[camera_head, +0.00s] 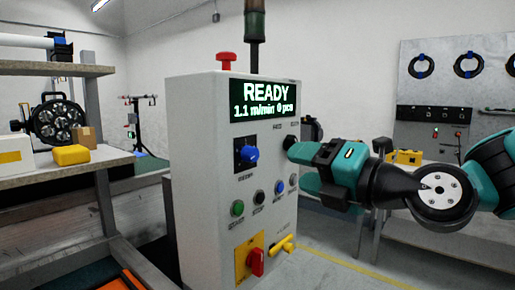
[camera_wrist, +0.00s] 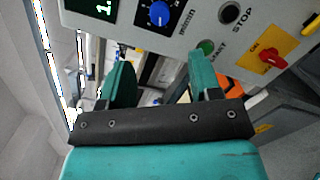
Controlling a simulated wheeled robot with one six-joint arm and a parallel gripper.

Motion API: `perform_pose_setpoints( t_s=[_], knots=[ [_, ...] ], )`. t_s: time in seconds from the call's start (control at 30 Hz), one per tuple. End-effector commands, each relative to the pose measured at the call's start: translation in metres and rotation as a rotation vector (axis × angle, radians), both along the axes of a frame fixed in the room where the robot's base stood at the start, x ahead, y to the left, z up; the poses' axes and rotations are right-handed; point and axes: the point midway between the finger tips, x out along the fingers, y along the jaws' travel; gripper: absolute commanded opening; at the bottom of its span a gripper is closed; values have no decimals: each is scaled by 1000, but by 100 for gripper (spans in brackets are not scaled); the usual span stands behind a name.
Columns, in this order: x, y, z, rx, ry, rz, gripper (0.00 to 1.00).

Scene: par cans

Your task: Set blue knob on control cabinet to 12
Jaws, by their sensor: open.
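The control cabinet (camera_head: 195,190) is a tall pale box with a screen (camera_head: 265,100) reading "READY" and "1.1 m/min 0 pcs". The blue knob (camera_head: 250,154) sits on a dark dial plate below the screen. The knob also shows in the wrist view (camera_wrist: 159,14), with a white pointer line; its scale numbers are too small to read. My gripper (camera_head: 298,168) is at the cabinet's right side, apart from the knob. In the wrist view my gripper (camera_wrist: 162,82) has its two teal fingers spread, with nothing between them.
The cabinet front also carries a black knob (camera_head: 289,142), a green button (camera_head: 237,208), a black stop button (camera_wrist: 229,13), a red switch on a yellow plate (camera_head: 256,262) and a yellow handle (camera_head: 283,244). Shelves with a lamp (camera_head: 57,122) stand at left. A workbench (camera_head: 440,180) stands behind my arm.

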Motion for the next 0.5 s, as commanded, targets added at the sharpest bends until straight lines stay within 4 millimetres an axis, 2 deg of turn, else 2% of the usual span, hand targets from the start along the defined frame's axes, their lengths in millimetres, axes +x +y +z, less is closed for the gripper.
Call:
perform_pose_setpoints(
  t_s=[0.03, 0.23, 0.5],
  knots=[
    [8, 10, 5, -1, 4, 6, 58],
    [40, 44, 4, -2, 3, 5, 58],
    [70, 73, 2, -1, 1, 1, 58]
  ],
)
